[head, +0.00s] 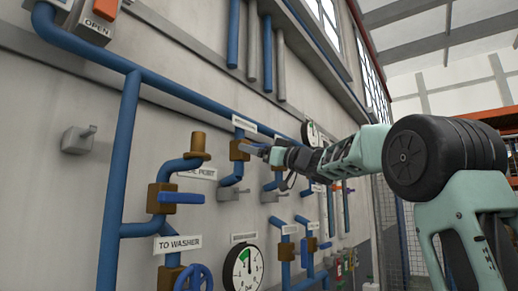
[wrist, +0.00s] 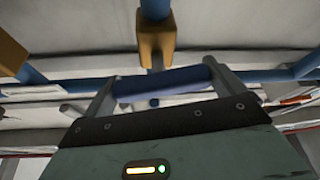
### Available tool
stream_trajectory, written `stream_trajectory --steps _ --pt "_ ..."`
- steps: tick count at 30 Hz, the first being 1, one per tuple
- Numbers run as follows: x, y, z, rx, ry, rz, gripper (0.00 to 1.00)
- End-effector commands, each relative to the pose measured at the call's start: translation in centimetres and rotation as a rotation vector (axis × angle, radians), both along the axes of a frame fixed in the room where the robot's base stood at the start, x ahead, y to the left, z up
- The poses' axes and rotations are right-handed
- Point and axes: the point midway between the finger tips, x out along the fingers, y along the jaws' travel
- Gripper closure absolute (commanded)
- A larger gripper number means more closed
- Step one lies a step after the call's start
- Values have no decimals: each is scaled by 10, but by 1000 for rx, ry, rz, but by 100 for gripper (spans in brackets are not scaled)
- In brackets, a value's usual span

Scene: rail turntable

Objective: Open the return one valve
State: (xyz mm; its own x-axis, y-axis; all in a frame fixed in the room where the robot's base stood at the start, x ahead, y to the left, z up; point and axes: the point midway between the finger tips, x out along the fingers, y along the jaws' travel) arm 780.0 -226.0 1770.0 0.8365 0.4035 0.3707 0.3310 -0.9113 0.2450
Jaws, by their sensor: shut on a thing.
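A brass valve body (head: 238,150) sits on a blue pipe on the wall, left of my gripper in the head view. It also shows at the top of the wrist view (wrist: 155,38). Its blue lever handle (wrist: 165,82) lies crosswise between my two fingers. My gripper (wrist: 160,86) is shut on this handle. In the head view my gripper (head: 266,153) reaches the valve from the right and hides part of the handle. The white label (head: 244,124) above this valve is too small to read, so I cannot confirm that it is return one.
A larger valve with a blue lever (head: 182,198) stands at the left, above a "TO WASHER" label (head: 177,244). A gauge (head: 243,268) and a blue handwheel (head: 194,279) are below. More pipes and valves (head: 286,250) crowd the wall under my arm.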

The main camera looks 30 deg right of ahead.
Motion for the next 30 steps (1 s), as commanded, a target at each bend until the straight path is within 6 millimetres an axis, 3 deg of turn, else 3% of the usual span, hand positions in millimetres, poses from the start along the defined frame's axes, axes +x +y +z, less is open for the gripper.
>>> stream_trajectory --steps 30 --pt "0 0 1 -877 -319 3 28"
